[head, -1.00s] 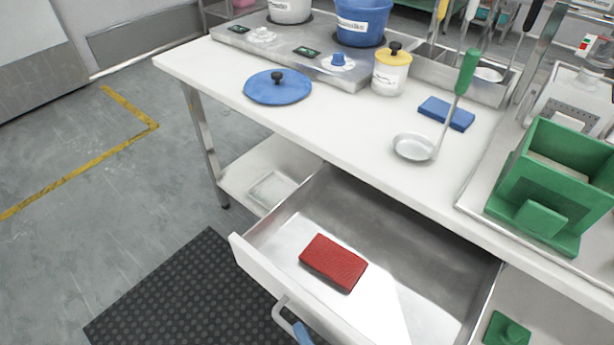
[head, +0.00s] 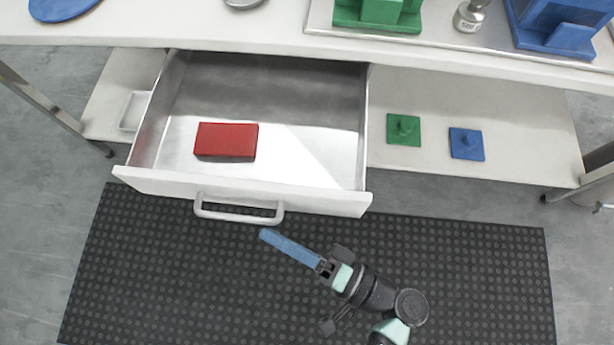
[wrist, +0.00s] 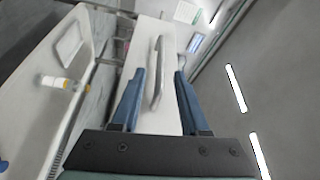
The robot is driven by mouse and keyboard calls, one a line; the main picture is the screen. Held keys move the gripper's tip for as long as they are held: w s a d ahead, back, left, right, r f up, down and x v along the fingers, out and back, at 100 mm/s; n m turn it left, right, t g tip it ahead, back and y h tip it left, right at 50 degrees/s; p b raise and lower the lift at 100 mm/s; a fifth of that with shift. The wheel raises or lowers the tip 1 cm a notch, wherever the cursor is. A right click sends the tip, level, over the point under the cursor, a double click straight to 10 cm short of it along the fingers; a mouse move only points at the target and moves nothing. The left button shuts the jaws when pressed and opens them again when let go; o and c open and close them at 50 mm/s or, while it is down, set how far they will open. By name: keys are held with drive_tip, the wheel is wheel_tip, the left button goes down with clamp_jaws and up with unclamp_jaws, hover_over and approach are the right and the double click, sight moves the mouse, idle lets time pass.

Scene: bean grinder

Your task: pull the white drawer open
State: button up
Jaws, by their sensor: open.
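The white drawer (head: 320,196) stands pulled out from under the table, with its metal inside in full view. Its grey bar handle (head: 238,216) is on the front panel. A red block (head: 226,140) lies inside, left of the middle. My gripper (head: 266,236), with blue fingers, is just in front of the handle and to its lower right in the head view. In the wrist view my gripper (wrist: 158,72) is open, and the handle (wrist: 156,72) shows upright between the fingers. It appears apart from them, with nothing gripped.
The white table (head: 250,35) runs above the drawer. A lower shelf (head: 480,110) at right holds a green lid (head: 403,128) and a blue lid (head: 466,143). A dark mat (head: 470,270) covers the floor in front, clear of objects.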

drive_tip(key=v, duration=0.5)
drive_tip(key=shift+d, duration=0.1)
drive_tip(key=shift+r, duration=0.1)
idle(0.3)
